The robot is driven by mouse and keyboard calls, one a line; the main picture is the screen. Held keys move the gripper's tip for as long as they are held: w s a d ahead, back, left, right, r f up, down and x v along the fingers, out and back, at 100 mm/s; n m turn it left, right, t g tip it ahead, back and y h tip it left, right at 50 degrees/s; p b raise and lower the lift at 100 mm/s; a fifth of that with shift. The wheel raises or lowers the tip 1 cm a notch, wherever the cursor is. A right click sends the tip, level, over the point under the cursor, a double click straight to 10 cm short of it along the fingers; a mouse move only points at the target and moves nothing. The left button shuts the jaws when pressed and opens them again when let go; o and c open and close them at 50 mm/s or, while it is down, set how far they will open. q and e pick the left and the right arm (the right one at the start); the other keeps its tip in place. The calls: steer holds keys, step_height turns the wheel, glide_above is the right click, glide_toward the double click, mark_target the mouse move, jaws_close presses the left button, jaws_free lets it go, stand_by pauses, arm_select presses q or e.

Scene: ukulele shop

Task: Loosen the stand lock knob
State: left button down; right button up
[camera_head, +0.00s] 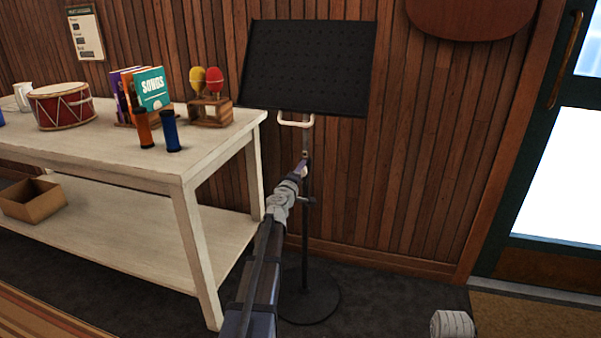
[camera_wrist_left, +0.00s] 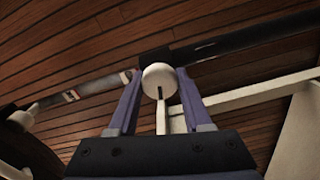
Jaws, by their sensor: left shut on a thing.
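A black music stand has a wide dark desk (camera_head: 308,68), a thin pole (camera_head: 306,235) and a round base (camera_head: 310,298). The pole also shows in the left wrist view (camera_wrist_left: 250,40), running across the picture. The stand lock knob (camera_wrist_left: 160,80) is a round, whitish knob at the collar on the pole. My left gripper (camera_head: 303,170) reaches the pole below the desk. In the left wrist view its two bluish fingers are shut on the knob, one on each side. In the head view the gripper partly hides the knob.
A whitish table (camera_head: 185,165) stands left of the stand, holding a red drum (camera_head: 62,105), books (camera_head: 150,88), maracas (camera_head: 206,82) and two shakers. A box (camera_head: 33,200) sits on its lower shelf. A wood wall is behind; a door (camera_head: 520,180) is at right.

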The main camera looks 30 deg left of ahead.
arm_select(q)
steer(key=shift+f+n, duration=0.1)
steer(key=shift+n, duration=2.1)
steer(key=shift+c, duration=1.8)
jaws_free()
steer(key=v, duration=0.8)
steer(key=shift+w, duration=0.1)
